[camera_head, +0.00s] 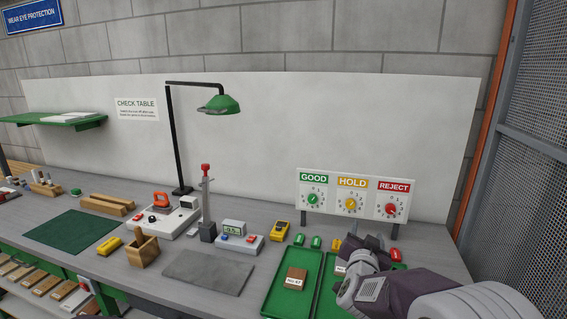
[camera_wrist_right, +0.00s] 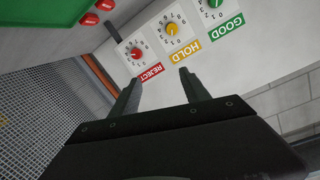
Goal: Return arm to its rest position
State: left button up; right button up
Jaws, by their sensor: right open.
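My right arm comes in from the lower right in the head view. Its gripper (camera_head: 358,243) hangs over the green trays at the right of the bench, below the sign board with the dials. In the right wrist view the gripper (camera_wrist_right: 158,78) has its two fingers apart with nothing between them. The fingertips point toward the GOOD, HOLD and REJECT board (camera_wrist_right: 172,32). A brown labelled block (camera_head: 296,278) lies in the left green tray (camera_head: 275,297), apart from the gripper. My left gripper does not show.
The sign board (camera_head: 352,195) stands behind the trays. A lamp (camera_head: 219,104), a wooden holder (camera_head: 142,250), a meter (camera_head: 233,228) and a grey mat (camera_head: 208,272) are left of the trays. A mesh fence (camera_head: 525,150) bounds the right side. The mat is bare.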

jog(key=s+a+f+n+g+y, duration=0.1)
jog(key=s+f+n+g+y, duration=0.1)
jog(key=s+f, duration=0.2)
jog(key=s+a+f+n+g+y+p, duration=0.1)
jog(key=s+a+f+n+g, duration=0.1)
jog(key=s, duration=0.4)
jog(key=s+a+f+n+g+y+p, duration=0.1)
jog(key=s+f+n+g+y, duration=0.1)
jog(key=s+f, duration=0.3)
jog(key=shift+s+a+f+g+y, duration=0.15)
jog(key=shift+f+g+y, duration=0.15)
jog(key=shift+f+g, duration=0.5)
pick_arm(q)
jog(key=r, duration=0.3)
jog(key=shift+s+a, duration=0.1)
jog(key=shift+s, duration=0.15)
pick_arm(e)
jog(key=s+f+n+g, duration=0.1)
jog(key=s+f+g, duration=0.2)
jog(key=s, duration=0.4)
jog(key=s+f+g, duration=0.3)
jog(key=s, duration=0.5)
jog(key=shift+a+f+n+g, duration=0.15)
jog(key=shift+f+n+g, duration=0.2)
jog(key=shift+n+g, duration=0.05)
